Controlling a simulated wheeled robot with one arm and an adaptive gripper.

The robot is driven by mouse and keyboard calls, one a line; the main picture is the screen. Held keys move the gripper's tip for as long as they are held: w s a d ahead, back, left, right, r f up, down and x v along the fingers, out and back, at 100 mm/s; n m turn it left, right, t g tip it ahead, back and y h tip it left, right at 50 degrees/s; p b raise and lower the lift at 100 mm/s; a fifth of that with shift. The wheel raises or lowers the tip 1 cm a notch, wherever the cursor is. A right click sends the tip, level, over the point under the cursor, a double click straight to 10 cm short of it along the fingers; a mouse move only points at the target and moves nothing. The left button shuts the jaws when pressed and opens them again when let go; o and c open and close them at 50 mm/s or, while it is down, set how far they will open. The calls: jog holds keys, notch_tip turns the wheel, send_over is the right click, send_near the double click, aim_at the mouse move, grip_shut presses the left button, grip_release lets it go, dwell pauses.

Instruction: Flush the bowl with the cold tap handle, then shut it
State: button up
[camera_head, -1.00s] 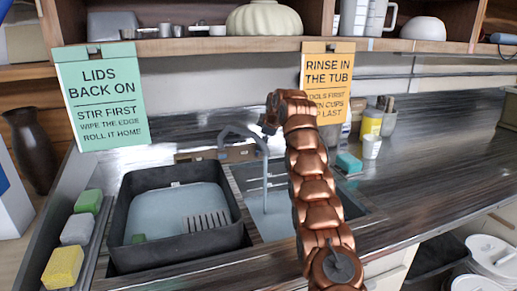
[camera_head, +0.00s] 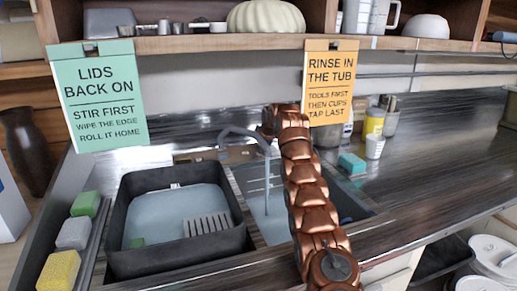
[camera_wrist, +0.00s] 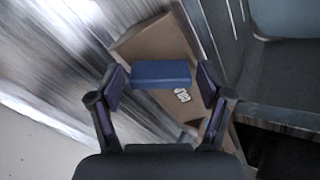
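The blue tap handle (camera_wrist: 160,74) sits on a tan block with a small pale label in the wrist view. My gripper (camera_wrist: 161,88) is open, with one finger pad on each side of the blue handle. Small gaps seem to show between pads and handle; contact is hard to tell. In the head view, the grey tap spout (camera_head: 240,131) arches over the right-hand sink bowl (camera_head: 276,222). A thin pale vertical line drops from the spout; I cannot tell whether it is water. My arm hides the handle and part of the bowl there.
A dark tub (camera_head: 122,215) with greyish water and a grate stands left of the bowl. Several sponges (camera_head: 73,233) line its left side. A teal sponge (camera_head: 352,163) and a yellow container (camera_head: 373,122) stand right of my arm. A shelf (camera_head: 210,44) and hanging signs are above.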

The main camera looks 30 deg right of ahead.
jog(key=c, duration=0.9)
jog(key=shift+a, duration=0.1)
jog(key=shift+r+n, duration=0.1)
jog(key=shift+n, duration=1.1)
jog(key=shift+w+n+p, duration=0.1)
jog(key=shift+n+p, duration=0.2)
jog(key=shift+n, duration=1.4)
jog(key=shift+a, duration=0.1)
jog(key=o, duration=1)
jog(key=shift+o, duration=0.8)
